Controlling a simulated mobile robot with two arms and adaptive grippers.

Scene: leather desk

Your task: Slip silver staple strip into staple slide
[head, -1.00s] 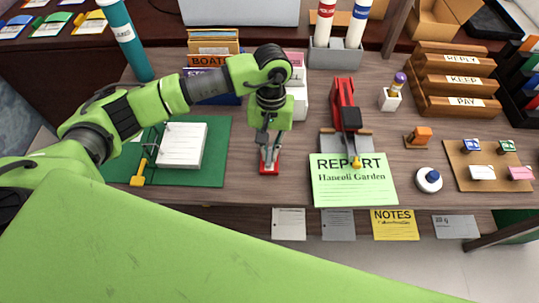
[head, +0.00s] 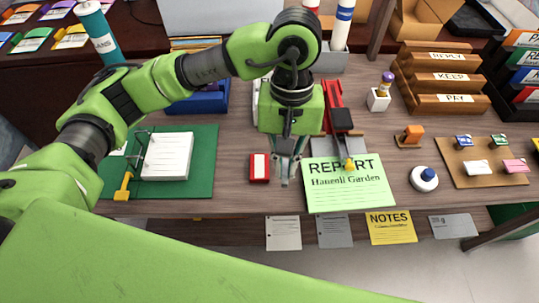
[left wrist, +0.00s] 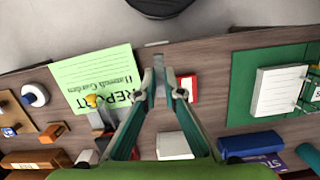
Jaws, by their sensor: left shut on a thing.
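My left gripper (head: 284,180) is shut on a small silver staple strip, which shows only as a pale bit between the fingertips in the left wrist view (left wrist: 158,62). The gripper hangs over the desk, between a small red box with a white top (head: 259,167) and the green report sheet (head: 350,188). The red and black stapler (head: 334,97) stands to the right, behind the sheet; my gripper is apart from it. The stapler's slide is hard to make out. A yellow knob (head: 350,164) shows at its front, over the sheet's top edge. My right gripper is out of view.
A green binder with white paper (head: 167,156) lies at the left. A white round holder with a blue top (head: 424,179), an orange stamp (head: 411,136) and a cork board (head: 460,178) lie at the right. Bare wood shows between binder and red box.

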